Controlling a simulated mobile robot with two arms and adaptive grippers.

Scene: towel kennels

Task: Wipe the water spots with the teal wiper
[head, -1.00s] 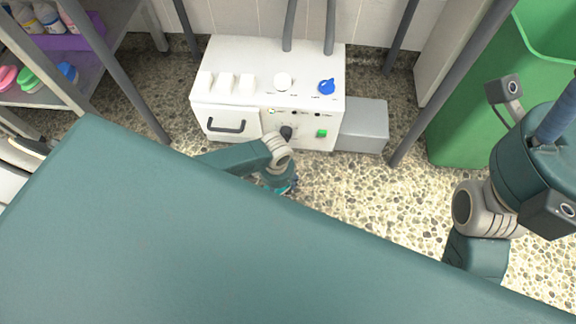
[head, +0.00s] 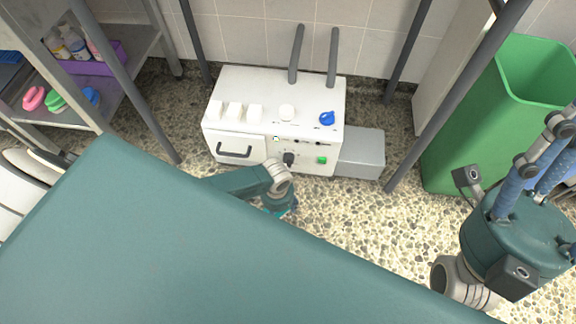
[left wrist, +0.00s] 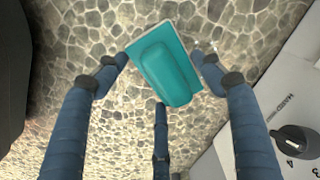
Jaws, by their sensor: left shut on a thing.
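The teal wiper (left wrist: 168,72) has a flat rectangular plate and a rounded grip, and shows in the left wrist view above the pebbled floor. My left gripper (left wrist: 162,64) is shut on it, with fingers at both sides. In the head view my left gripper (head: 280,207) hangs low in front of the white machine, partly hidden by a large teal surface in the foreground, so little of the wiper shows there. My right gripper (head: 548,150) is at the right edge, empty as far as it shows, with its blue fingers partly cut off.
The white machine (head: 232,118) with knobs and a grey box (head: 362,153) beside it stands among grey legs. A green bin (head: 465,150) is at the right. A shelf (head: 125,85) with bottles and brushes is at the left. Pebbled floor (head: 345,215) lies open between machine and bin.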

